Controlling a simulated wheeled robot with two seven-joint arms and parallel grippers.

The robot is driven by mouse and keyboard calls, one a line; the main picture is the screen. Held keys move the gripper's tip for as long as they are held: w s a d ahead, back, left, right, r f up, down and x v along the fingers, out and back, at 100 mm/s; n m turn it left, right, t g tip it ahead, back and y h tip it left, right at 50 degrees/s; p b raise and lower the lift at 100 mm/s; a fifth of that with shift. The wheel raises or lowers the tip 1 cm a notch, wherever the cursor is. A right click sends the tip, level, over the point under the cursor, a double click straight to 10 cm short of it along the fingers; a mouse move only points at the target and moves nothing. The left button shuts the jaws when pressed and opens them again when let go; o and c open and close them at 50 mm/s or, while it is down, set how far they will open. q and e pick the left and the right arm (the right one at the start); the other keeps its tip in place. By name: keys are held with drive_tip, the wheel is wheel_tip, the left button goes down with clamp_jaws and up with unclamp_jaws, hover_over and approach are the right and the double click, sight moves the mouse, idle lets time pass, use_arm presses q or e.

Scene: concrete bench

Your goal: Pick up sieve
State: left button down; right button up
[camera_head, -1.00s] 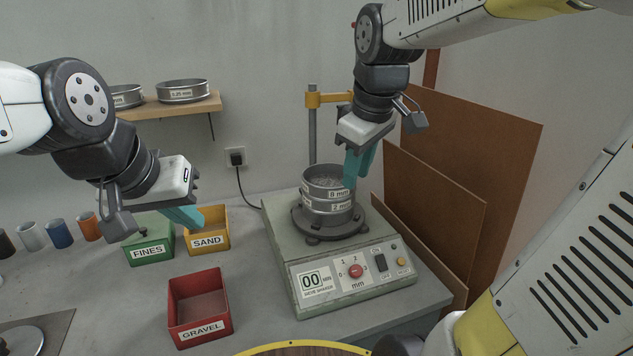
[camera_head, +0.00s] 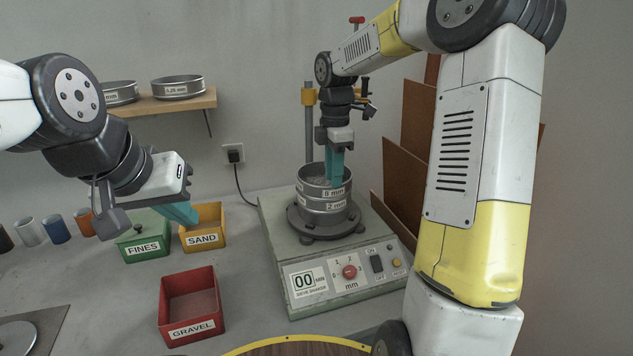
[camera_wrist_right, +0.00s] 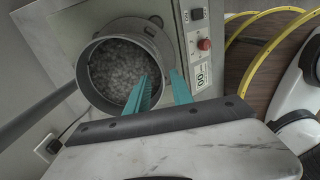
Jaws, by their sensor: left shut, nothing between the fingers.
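The upper sieve (camera_head: 312,191), a steel ring labelled 8 mm with grey gravel inside, sits on a 2 mm sieve (camera_head: 318,216) on the sieve shaker (camera_head: 290,255). My right gripper (camera_head: 336,183) points down at the right side of the upper sieve's rim. In the right wrist view, its teal fingers (camera_wrist_right: 161,76) are apart, with one finger over the gravel and the other outside the sieve wall (camera_wrist_right: 84,82). I cannot tell whether they touch the wall. My left gripper (camera_head: 190,220) is shut and empty, above the bins near the sand bin.
Green FINES (camera_head: 145,250), yellow SAND (camera_head: 203,240) and red GRAVEL (camera_head: 192,330) bins stand left of the shaker. A post (camera_head: 309,130) rises behind it; brown boards (camera_head: 405,180) lean at right. A wall shelf (camera_head: 165,107) holds two sieves.

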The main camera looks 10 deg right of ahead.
wheel_tip(320, 180, down, 4)
drive_tip(key=shift+d+r, duration=0.1)
drive_tip(key=shift+r, duration=0.05)
clamp_jaws()
drive_tip(key=shift+r, duration=0.1)
idle(1.3)
